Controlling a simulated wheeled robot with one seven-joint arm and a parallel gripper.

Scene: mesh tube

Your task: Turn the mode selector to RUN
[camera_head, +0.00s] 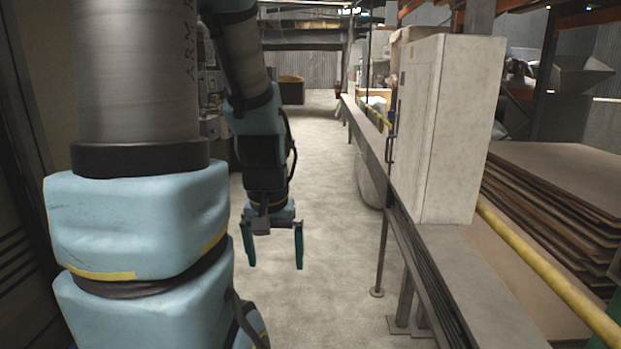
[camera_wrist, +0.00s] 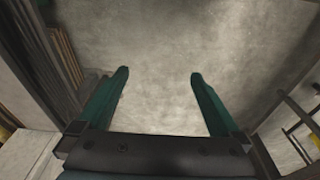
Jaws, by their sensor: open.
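My gripper (camera_head: 274,250) hangs pointing down over the open concrete floor, with its two green fingers spread apart and nothing between them. In the wrist view my gripper (camera_wrist: 158,85) also shows open and empty above bare floor. A tall off-white cabinet (camera_head: 455,130) stands on the ledge to the right of my gripper, apart from it. The cabinet's narrow front side faces left and has a dark handle (camera_head: 391,135). I cannot make out a mode selector or any RUN marking in either view.
A long metal ledge (camera_head: 440,262) with a post and supports runs along the right. A yellow rail (camera_head: 550,275) and stacked brown sheets (camera_head: 560,185) lie beyond it. The concrete floor (camera_head: 325,190) in the aisle is clear. A brown bin (camera_head: 291,90) stands far back.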

